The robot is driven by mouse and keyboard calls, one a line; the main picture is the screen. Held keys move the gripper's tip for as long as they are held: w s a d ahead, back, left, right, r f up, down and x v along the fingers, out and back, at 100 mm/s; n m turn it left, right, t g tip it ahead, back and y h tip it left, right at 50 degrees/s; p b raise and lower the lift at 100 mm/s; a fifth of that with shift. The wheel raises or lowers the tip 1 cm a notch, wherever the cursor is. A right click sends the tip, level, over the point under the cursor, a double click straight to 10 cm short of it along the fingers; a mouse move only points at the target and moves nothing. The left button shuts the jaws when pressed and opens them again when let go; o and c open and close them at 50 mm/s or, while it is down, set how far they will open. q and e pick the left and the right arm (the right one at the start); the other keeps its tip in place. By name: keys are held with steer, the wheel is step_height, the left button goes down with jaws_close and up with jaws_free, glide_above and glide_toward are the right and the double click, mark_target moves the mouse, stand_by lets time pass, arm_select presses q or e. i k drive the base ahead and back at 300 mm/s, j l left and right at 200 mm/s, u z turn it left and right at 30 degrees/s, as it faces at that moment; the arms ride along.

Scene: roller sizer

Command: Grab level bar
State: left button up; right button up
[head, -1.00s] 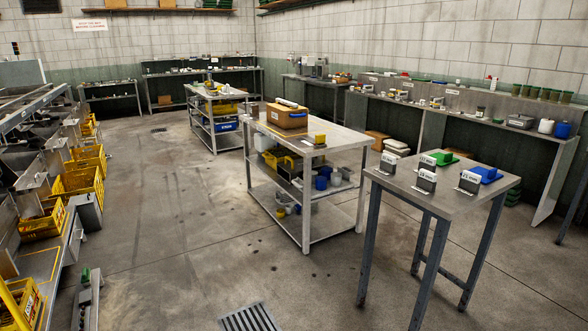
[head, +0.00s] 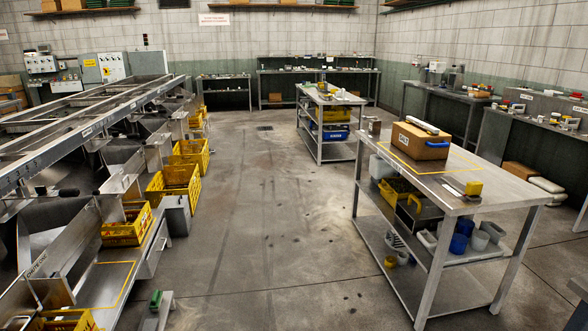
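No thing in view is labelled as a level bar. A slim pale bar (head: 422,128) lies on top of a cardboard box (head: 420,146) on the near steel table (head: 408,170) at right; I cannot tell whether it is the level bar. A small yellow block (head: 474,188) and a thin flat piece (head: 452,190) are near that table's front corner. Neither of my grippers is in view.
A long steel sizer machine (head: 90,118) with yellow crates (head: 173,180) runs along the left. A second steel table (head: 318,97) stands farther back. Benches line the back and right walls. The concrete floor (head: 260,220) between machine and tables is clear.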

mark_target(432, 130)
steer(key=i+z, duration=0.3)
steer(key=i, duration=0.3)
steer(key=i+z, duration=0.25)
steer(key=i, duration=0.3)
steer(key=i+j+z, duration=0.3)
steer(key=i, duration=0.25)
steer(key=i+l+z, duration=0.15)
steer(key=i+z, duration=0.2)
steer(key=i, duration=0.35)
steer(key=i+z, duration=0.4)
steer(key=i, duration=0.25)
steer(key=i+j+z, duration=0.35)
steer(key=i, duration=0.3)
